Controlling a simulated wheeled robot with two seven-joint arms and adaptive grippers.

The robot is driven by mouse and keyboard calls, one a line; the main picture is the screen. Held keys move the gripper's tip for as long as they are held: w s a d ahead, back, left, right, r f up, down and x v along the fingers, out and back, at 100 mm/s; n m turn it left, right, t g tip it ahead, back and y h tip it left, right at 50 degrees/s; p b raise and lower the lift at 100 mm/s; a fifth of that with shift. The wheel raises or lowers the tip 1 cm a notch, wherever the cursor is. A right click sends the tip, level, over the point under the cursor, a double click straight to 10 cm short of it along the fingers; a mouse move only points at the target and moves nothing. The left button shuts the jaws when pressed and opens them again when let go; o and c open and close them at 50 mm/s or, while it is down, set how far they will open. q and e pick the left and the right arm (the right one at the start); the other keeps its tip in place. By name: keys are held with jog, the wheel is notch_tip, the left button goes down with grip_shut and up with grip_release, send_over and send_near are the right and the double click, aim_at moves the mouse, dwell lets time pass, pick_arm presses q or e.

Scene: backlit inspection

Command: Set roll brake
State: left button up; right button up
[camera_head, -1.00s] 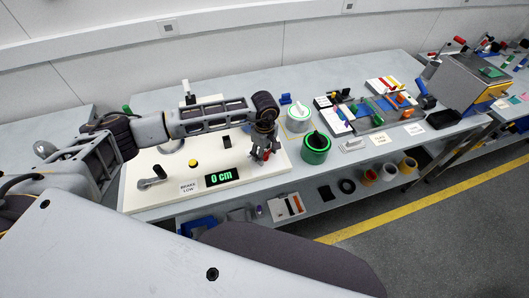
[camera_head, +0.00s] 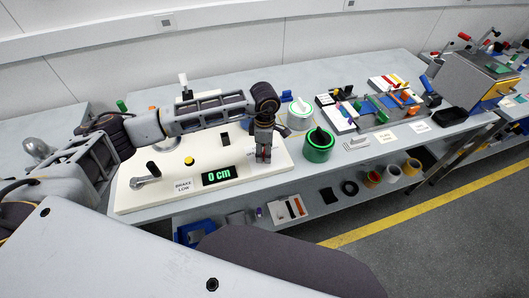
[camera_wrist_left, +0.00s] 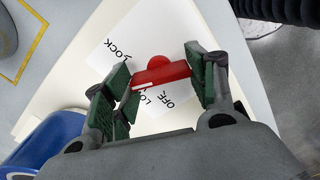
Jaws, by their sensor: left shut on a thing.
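My left gripper (camera_head: 263,154) reaches down at the right end of a white panel (camera_head: 150,203). In the left wrist view its green-padded fingers (camera_wrist_left: 160,88) are shut on a red knob (camera_wrist_left: 165,74), which has a rounded top and a white line along one edge. The knob stands on a white label plate (camera_wrist_left: 125,35) reading LOCK, LOW and OFF, partly covered by the knob and fingers. The panel's green display (camera_head: 219,175) reads 0 cm. A card (camera_head: 184,186) beside it reads BRAKE LOW. My right gripper is not in view.
A lever with a black grip (camera_head: 150,172) and a yellow button (camera_head: 189,160) are on the panel. A green round container (camera_head: 319,147) stands close right of my left gripper. A blue object (camera_wrist_left: 45,145) lies below the panel edge.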

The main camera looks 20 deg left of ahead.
pick_arm(q)
jog(key=shift+n+b, duration=0.65)
jog(key=shift+n, duration=0.55)
jog(key=shift+n+b, duration=0.4)
jog(key=shift+n, duration=0.7)
jog(key=shift+n+b, duration=0.7)
jog(key=shift+n, duration=0.3)
jog(key=shift+n+b, duration=0.35)
jog(key=shift+n, duration=0.65)
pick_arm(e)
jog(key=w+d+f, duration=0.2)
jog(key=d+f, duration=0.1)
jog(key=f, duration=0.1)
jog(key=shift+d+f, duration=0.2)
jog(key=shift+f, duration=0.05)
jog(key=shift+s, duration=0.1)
